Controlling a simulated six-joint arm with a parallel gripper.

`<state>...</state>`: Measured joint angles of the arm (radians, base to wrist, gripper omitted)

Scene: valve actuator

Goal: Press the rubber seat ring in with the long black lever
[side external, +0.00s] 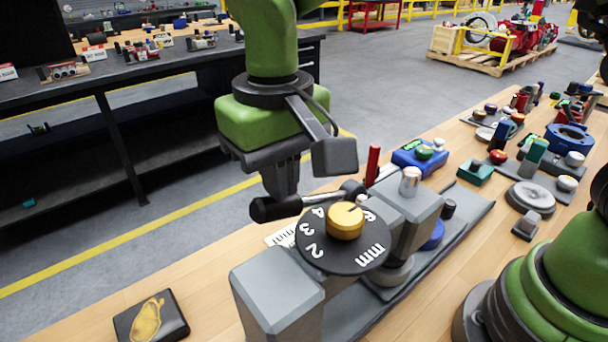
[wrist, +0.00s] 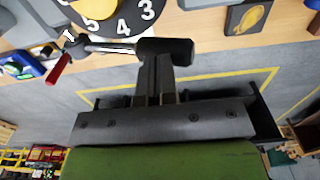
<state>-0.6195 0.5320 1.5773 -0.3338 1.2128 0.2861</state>
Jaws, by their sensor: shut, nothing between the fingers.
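The long lever has a black grip (side external: 276,208) and a metal shaft running right to the grey press fixture (side external: 411,205). It lies roughly level behind the numbered dial. My gripper (side external: 281,190) points down over the black grip, with its fingers together and empty. In the wrist view, the fingertips of my gripper (wrist: 156,66) meet the near side of the black grip (wrist: 166,50) or lie very close to it; I cannot tell whether they touch. I cannot make out the rubber seat ring in either view.
A black dial (side external: 345,248) with a yellow knob (side external: 346,221) stands in front of the lever. A short red handle (side external: 373,166) rises beside the shaft. A dark block with a yellow patch (side external: 150,318) lies at front left. Several parts crowd the bench at right.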

